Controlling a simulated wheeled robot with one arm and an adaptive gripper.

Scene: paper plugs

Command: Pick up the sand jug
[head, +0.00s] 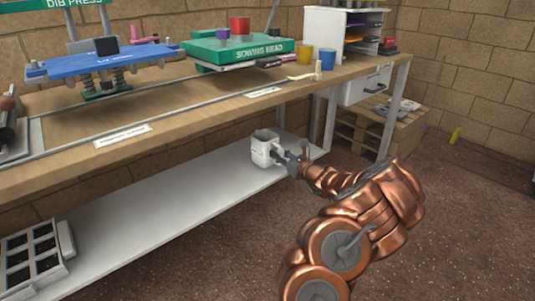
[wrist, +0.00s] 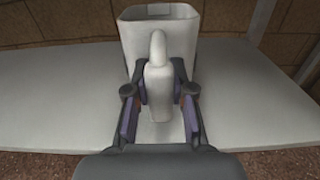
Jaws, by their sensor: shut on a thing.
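A pale, squarish open-topped jug (head: 266,149) stands at the lower shelf below the bench, near its right end. It also shows in the wrist view (wrist: 183,42), upright, with its handle (wrist: 158,66) facing me. I take it to be the sand jug; no label can be read. My gripper (head: 291,162) reaches in from the right and meets the jug's handle side. In the wrist view my gripper (wrist: 159,98) has a finger on each side of the handle and is shut on it. The jug's inside is too dark to make out, and its base is partly hidden.
The white lower shelf (head: 150,225) is bare between the jug and a compartmented tray (head: 32,255) at the left. Open floor lies in front.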

